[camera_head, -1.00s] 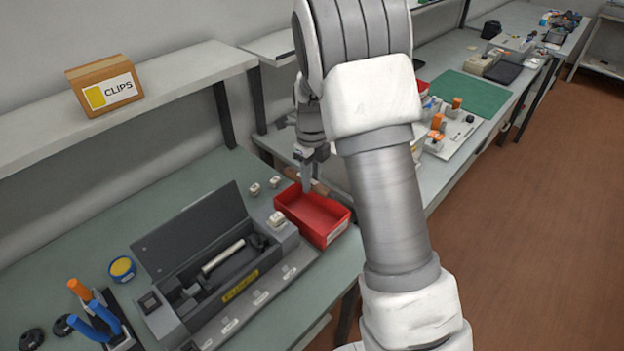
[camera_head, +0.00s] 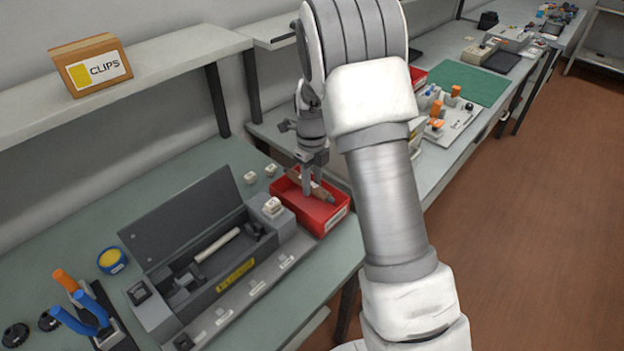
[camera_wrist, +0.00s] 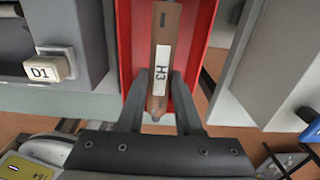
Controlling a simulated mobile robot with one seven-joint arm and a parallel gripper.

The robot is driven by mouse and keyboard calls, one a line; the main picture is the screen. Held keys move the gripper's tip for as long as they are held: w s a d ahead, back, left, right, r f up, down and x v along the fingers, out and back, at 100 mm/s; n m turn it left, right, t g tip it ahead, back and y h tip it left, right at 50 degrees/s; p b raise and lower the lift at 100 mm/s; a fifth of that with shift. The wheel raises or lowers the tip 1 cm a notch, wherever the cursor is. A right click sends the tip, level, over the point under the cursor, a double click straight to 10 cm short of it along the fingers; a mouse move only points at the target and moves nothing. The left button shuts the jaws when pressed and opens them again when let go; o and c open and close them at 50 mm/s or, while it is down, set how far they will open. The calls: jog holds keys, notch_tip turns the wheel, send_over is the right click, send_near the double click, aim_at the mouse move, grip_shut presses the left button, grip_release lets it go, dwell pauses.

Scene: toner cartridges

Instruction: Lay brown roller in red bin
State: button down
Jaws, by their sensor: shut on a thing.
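In the head view my gripper (camera_head: 312,190) points down into the red bin (camera_head: 322,221), with the brown roller (camera_head: 322,191) at the bin's opening. In the wrist view the red bin (camera_wrist: 126,50) shows on both sides of the roller. I cannot tell whether the roller touches the bin floor.
A grey open-lidded device (camera_head: 200,262) with a pale roller (camera_head: 217,244) inside stands directly left of the bin. Small white blocks (camera_head: 271,170) lie behind it. A CLIPS box (camera_head: 90,65) sits on the shelf above. Bench surface around the yellow-topped tin (camera_head: 111,260) is partly free.

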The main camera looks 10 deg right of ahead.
jog(key=shift+f, duration=0.3)
jog(key=c, duration=0.5)
grip_release()
notch_tip(320, 180, up, 17)
jog(key=p, duration=0.1)
jog(key=s+r+n+t, duration=0.1)
jog(key=s+r+n, duration=0.5)
jog(key=s+n, duration=0.1)
jog(key=s+r+n+t, duration=0.2)
jog(key=s+n+t, duration=0.2)
jog(key=s+n, duration=1.7)
jog(key=shift+s+a+n+t, duration=0.2)
jog(key=shift+a+n+t, duration=0.15)
jog(key=shift+n, duration=0.25)
